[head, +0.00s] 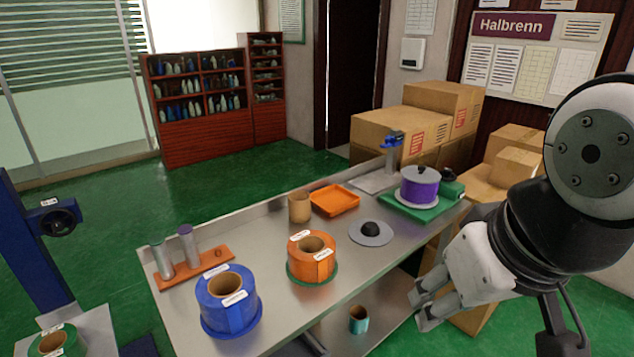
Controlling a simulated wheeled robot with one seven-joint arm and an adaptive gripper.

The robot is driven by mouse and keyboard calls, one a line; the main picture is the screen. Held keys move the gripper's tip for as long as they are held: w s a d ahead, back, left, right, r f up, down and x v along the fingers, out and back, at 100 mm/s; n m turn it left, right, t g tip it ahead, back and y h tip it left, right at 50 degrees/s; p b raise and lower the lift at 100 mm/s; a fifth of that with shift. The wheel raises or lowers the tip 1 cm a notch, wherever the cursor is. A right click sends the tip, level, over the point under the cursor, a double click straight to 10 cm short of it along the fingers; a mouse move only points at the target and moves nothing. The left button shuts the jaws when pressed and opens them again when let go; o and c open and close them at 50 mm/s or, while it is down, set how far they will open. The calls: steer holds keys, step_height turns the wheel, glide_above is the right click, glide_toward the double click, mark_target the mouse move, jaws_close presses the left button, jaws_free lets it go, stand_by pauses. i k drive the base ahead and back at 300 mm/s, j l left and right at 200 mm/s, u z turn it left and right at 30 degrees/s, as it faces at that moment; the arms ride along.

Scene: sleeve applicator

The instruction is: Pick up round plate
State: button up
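A round grey plate (359,239) with a black knob (370,228) at its middle lies flat on the steel bench, right of the orange roll. My gripper (417,308) is in front of the bench's near edge, to the right of and lower in the picture than the plate. Its two fingers are apart with nothing visible between them, and it does not touch the plate.
The steel bench (290,318) also holds a blue roll (228,305), an orange roll (312,262), a cardboard core (299,208), an orange tray (335,200), and a purple roll (419,190) on a green machine (405,208). Cardboard boxes (388,130) stand behind. A teal roll (358,320) is on the lower shelf.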

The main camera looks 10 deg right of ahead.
mark_target(421, 174)
steer(key=i+l, duration=0.25)
steer(key=i+l+u, duration=0.1)
steer(key=i+l, duration=0.15)
steer(key=l, duration=0.2)
steer(key=i+l, duration=0.2)
steer(key=l, duration=0.15)
steer(key=i+l+u, duration=0.1)
steer(key=i+l, duration=0.4)
steer(key=l, duration=0.25)
steer(key=i+l+u, duration=0.1)
steer(key=l, duration=0.3)
steer(key=i+l, duration=0.3)
steer(key=i+l+u, duration=0.1)
steer(key=l, duration=0.4)
steer(key=i, duration=0.1)
